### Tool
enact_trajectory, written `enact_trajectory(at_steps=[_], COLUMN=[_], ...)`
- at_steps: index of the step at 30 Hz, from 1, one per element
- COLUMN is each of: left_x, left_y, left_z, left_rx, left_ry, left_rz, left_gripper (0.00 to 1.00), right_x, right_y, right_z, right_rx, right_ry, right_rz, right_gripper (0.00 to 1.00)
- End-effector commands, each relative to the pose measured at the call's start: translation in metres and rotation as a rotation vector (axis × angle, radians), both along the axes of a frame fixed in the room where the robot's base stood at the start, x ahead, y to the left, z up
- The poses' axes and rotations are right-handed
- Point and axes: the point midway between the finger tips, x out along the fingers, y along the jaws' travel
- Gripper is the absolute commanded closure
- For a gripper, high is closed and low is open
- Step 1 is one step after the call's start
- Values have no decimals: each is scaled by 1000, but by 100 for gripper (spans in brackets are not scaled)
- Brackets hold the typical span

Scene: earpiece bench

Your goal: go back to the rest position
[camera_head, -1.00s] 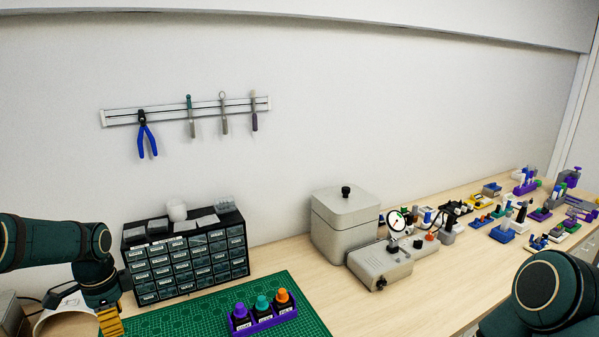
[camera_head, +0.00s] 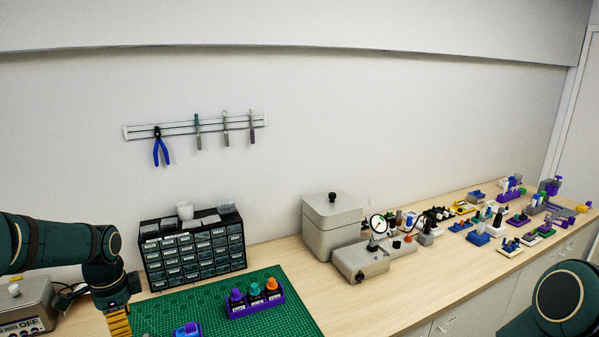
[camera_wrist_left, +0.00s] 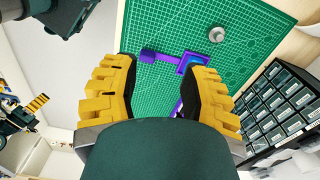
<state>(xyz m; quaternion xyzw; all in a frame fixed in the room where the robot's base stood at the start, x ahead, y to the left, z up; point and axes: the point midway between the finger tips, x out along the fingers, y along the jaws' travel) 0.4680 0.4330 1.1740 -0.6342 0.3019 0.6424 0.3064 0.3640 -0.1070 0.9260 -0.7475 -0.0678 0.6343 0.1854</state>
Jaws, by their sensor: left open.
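My left gripper shows at the lower left of the head view (camera_head: 118,322), with only its yellow part in frame. In the left wrist view its two yellow fingers (camera_wrist_left: 172,85) are spread apart with nothing between them, above the green mat (camera_wrist_left: 260,35). A purple and blue piece (camera_wrist_left: 190,62) lies on the mat beyond the fingers. My right arm shows at the lower right of the head view, but its gripper is out of frame.
A drawer cabinet (camera_head: 192,254) stands behind the mat. A purple rack (camera_head: 256,305) with several capped bottles sits on the mat. A grey lidded box (camera_head: 331,226) and a grey device (camera_head: 361,262) stand to the right. Several small fixtures fill the bench's far right.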

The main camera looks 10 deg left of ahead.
Motion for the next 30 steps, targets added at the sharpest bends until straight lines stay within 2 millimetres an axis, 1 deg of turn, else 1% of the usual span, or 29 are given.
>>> enact_trajectory(at_steps=[1,3,5,6,8,9,11,12,14,15,18,21,24,29,30], left_x=[3,7,8,7,4,-1,-11,-20,-36,-47,-76,-102,-126,-163,-173], left_y=[-16,-38,-59,-73,-97,-114,-141,-160,-187,-203,-236,-260,-279,-301,-306], left_z=[-25,-56,-84,-102,-131,-150,-179,-197,-223,-237,-264,-282,-294,-306,-308], left_rx=[-28,-63,-97,-119,-155,-180,-217,-240,-272,-289,-315,-327,-329,-319,-314], left_ry=[6,-1,-5,-4,-1,4,18,29,49,62,95,124,151,187,197], left_rz=[22,76,128,167,232,282,364,424,522,587,733,857,963,1114,1151], left_gripper=[56,56,56,56,56,56,56,56,56,56,56,56,56,56,56], right_x=[0,0,0,0,0,0,0,0,0,0,0,0,0,0,0], right_y=[0,0,0,0,0,0,0,0,0,0,0,0,0,0,0], right_z=[0,0,0,0,0,0,0,0,0,0,0,0,0,0,0], right_rx=[0,0,0,0,0,0,0,0,0,0,0,0,0,0,0], right_ry=[0,0,0,0,-1,-1,-1,0,0,0,0,0,0,0,0], right_rz=[-1,-1,-1,0,1,1,1,1,0,0,-1,0,0,0,0], right_gripper=[53,53,53,53,53,53,53,53,53,53,53,53,53,53,53])
